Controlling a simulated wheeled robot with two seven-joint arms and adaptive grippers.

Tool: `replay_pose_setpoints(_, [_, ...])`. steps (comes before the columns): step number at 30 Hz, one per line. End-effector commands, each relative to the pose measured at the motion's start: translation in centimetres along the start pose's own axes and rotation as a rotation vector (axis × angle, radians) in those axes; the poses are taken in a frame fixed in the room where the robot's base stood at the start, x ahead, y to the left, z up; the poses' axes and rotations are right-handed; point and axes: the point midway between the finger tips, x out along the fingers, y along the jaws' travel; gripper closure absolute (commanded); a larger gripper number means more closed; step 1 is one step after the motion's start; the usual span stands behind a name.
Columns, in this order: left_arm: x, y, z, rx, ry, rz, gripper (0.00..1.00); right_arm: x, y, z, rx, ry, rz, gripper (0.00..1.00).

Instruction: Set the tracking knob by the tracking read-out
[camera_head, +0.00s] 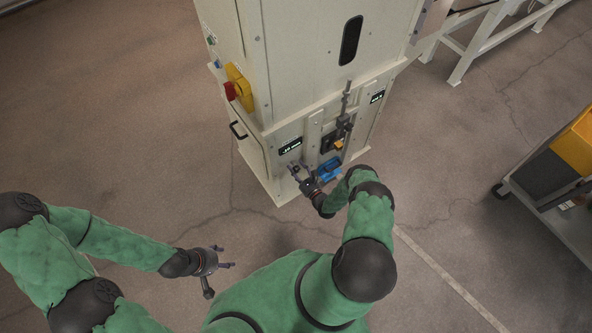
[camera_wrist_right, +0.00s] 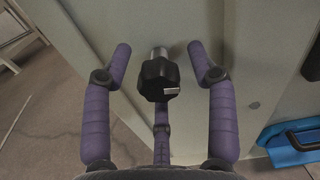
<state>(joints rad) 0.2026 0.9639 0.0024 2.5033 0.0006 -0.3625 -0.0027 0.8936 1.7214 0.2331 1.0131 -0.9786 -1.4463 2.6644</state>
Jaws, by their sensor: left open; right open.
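The tracking knob (camera_wrist_right: 159,80) is a black faceted knob with a white mark on a short metal shaft, seen in the right wrist view. It sticks out from the cream cabinet panel. My right gripper (camera_wrist_right: 160,60) is open, with its purple fingers on either side of the knob and visible gaps to it. In the head view the right gripper (camera_head: 303,172) is at the cabinet's lower front and hides the knob. A small dark read-out (camera_head: 290,146) with light characters sits just above it; its text is too small to read. My left gripper (camera_head: 222,262) is open and empty, away from the cabinet.
The tall cream cabinet (camera_head: 300,60) carries a yellow and red switch (camera_head: 236,90), a second read-out (camera_head: 377,97), a lever mechanism (camera_head: 344,120) and a blue part (camera_head: 329,169) close right of the right gripper. A cart (camera_head: 550,185) stands at right. Floor at left is clear.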

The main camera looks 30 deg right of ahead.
Motion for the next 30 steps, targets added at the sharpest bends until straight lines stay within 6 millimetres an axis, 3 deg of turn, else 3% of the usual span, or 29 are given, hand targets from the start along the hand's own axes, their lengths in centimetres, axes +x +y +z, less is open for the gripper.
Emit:
replay_pose_setpoints(7, [-0.01, 0.0, 0.0, 0.0, 0.0, 0.0, 0.42, 0.06, 0.0, 0.0, 0.0, 0.001, 0.0, 0.42])
replay_pose_setpoints(8, [-0.01, 0.0, 0.0, 0.0, 0.0, 0.0, 0.42, 0.06, 0.0, 0.0, 0.0, 0.001, 0.0, 0.47])
replay_pose_setpoints(13, [-0.01, 0.0, -0.01, 0.0, 0.0, 0.0, 0.42, 0.05, -0.01, 0.0, 0.0, 0.001, 0.0, 0.95])
replay_pose_setpoints(14, [-0.01, 0.0, -0.01, 0.0, 0.0, 0.0, 0.42, 0.05, -0.01, -0.01, 0.0, 0.001, 0.0, 0.98])
replay_pose_setpoints(30, [0.01, 0.0, -0.01, 0.0, 0.0, 0.0, 0.42, 0.03, -0.03, -0.09, -0.008, 0.004, -0.001, 0.98])
